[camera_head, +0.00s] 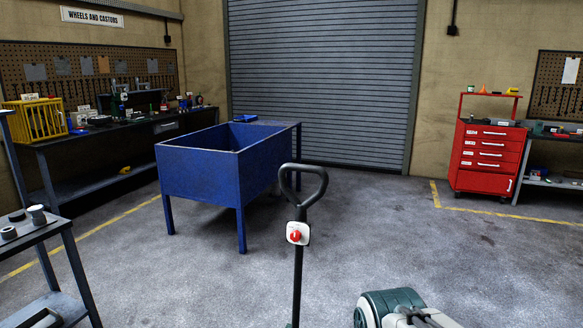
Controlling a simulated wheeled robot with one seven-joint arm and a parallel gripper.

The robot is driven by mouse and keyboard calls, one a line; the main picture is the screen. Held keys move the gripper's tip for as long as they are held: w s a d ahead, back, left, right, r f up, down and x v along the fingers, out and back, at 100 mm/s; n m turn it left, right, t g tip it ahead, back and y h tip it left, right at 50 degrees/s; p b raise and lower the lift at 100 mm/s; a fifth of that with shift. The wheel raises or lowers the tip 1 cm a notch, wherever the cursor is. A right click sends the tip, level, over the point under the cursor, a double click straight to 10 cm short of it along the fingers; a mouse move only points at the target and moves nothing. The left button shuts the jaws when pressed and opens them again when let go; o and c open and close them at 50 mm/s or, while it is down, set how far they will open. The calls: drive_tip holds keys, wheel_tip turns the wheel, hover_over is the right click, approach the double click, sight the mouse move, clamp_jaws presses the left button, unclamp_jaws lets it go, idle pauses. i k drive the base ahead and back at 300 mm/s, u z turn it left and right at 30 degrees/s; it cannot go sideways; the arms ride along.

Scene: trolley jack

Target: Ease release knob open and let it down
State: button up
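The black jack handle (298,275) stands nearly upright in the middle foreground, with a closed loop grip (303,167) at its top. A red release knob (295,236) sits on a small white plate (304,229) on the handle, just below the loop. The plate faces the camera. The knob's exact turn cannot be told at this size. The jack's body is below the picture edge and hidden. My gripper is not in view, so its place relative to the knob does not show.
A blue open-topped bin on legs (196,176) stands behind and left of the handle. A grey trolley (50,240) is at the left edge. A red tool cabinet (487,160) stands at the back right.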

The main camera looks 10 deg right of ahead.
sight(295, 236)
drive_tip(key=z, duration=1.4)
drive_tip(key=i, duration=1.05)
drive_tip(key=u, duration=1.65)
